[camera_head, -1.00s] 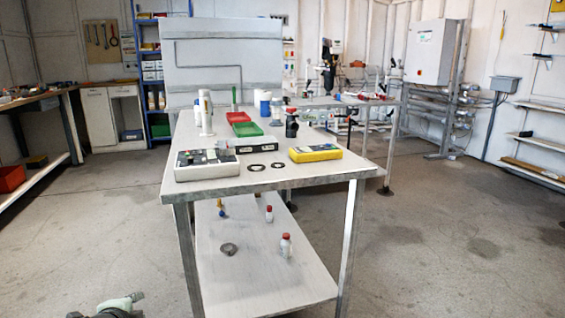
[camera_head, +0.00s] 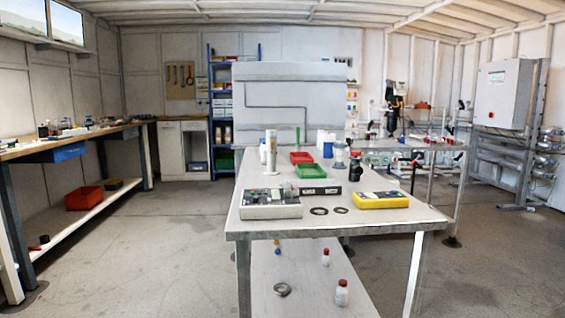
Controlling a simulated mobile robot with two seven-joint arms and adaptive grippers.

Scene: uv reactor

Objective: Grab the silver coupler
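A small grey metallic ring-like part (camera_head: 282,289) lies on the lower shelf of the middle table, toward its left side. It may be the silver coupler, but it is too small to tell for sure. Two dark flat rings, a left one (camera_head: 319,211) and a right one (camera_head: 341,210), lie on the tabletop near its front edge. Neither of my grippers is in view.
The middle table (camera_head: 290,229) carries a grey-white device (camera_head: 270,204), a yellow device (camera_head: 381,200), a green tray (camera_head: 310,171) and a red tray (camera_head: 302,157). A red-capped bottle (camera_head: 342,293) stands on its lower shelf. A workbench (camera_head: 70,143) runs along the left. The floor between is clear.

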